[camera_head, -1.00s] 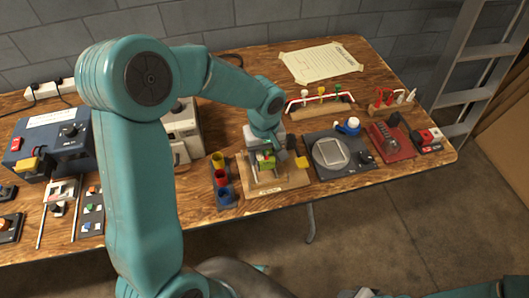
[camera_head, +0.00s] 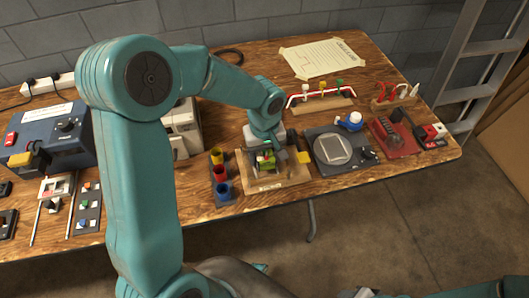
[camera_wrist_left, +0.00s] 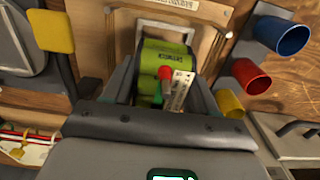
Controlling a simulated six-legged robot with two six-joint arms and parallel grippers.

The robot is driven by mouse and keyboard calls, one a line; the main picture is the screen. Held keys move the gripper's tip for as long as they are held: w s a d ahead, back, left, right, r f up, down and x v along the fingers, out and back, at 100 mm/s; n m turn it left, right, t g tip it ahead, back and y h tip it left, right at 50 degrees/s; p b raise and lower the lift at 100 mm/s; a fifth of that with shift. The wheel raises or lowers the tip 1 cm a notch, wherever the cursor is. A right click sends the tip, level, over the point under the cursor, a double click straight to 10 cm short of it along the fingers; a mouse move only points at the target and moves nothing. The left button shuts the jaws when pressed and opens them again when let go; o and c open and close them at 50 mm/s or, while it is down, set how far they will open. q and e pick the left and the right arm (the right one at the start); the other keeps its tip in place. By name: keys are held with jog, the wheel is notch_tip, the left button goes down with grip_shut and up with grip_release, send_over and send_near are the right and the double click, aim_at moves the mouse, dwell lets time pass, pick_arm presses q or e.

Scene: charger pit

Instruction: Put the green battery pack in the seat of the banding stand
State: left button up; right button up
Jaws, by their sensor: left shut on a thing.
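The green battery pack (camera_head: 266,161) is between the fingers of my left gripper (camera_head: 267,153), over the wooden base of the banding stand (camera_head: 293,179). In the left wrist view the pack (camera_wrist_left: 160,50) lies between the two dark fingers of the shut gripper (camera_wrist_left: 160,88), with a red-tipped part and a pale labelled strip in front of it. A light metal loop of the stand (camera_wrist_left: 168,27) rises just beyond the pack. Whether the pack touches the seat is hidden by the gripper. My right gripper does not show; only a teal arm part is at the bottom right.
Yellow, red and blue cups (camera_head: 223,190) stand just left of the stand. A yellow pad (camera_head: 304,157) is at its right side. A dark plate device (camera_head: 335,165) is close on the right. A blue machine (camera_head: 50,138) stands at the far left.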

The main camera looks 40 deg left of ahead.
pick_arm(q)
jog(key=shift+f+b, duration=1.15)
jog(key=shift+f, duration=0.05)
dwell(0.5)
jog(key=o, duration=1.5)
jog(key=shift+c, duration=0.2)
jog(key=shift+r+p, duration=2.35)
jog(key=shift+r, duration=1.15)
jog(key=shift+s+d+f, duration=0.1)
jog(key=shift+s, duration=0.05)
